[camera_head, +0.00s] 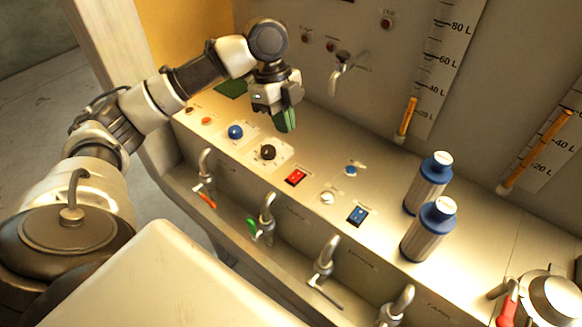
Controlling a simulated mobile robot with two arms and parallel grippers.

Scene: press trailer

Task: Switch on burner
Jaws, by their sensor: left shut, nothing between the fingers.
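My left gripper (286,121) with green fingertips hangs above the control panel, near its back edge. It is shut and empty, with its fingers pointing down. The panel carries a red rocker switch (296,177), a black round knob (268,152), a blue round knob (236,132), a smaller blue knob (351,170), a white knob (327,198) and a blue rocker switch (357,215). The gripper is above and behind the black knob, and appears apart from it. The labels are too small to read, so I cannot tell which control is the burner's. My right gripper does not show.
Two blue-and-silver bottles (428,184) (428,231) stand on the panel's right part. Several taps, one with a green handle (253,229), line the front. A wall spout (342,73) is behind. A partly cut-off metal object with a red part (508,305) sits bottom right.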

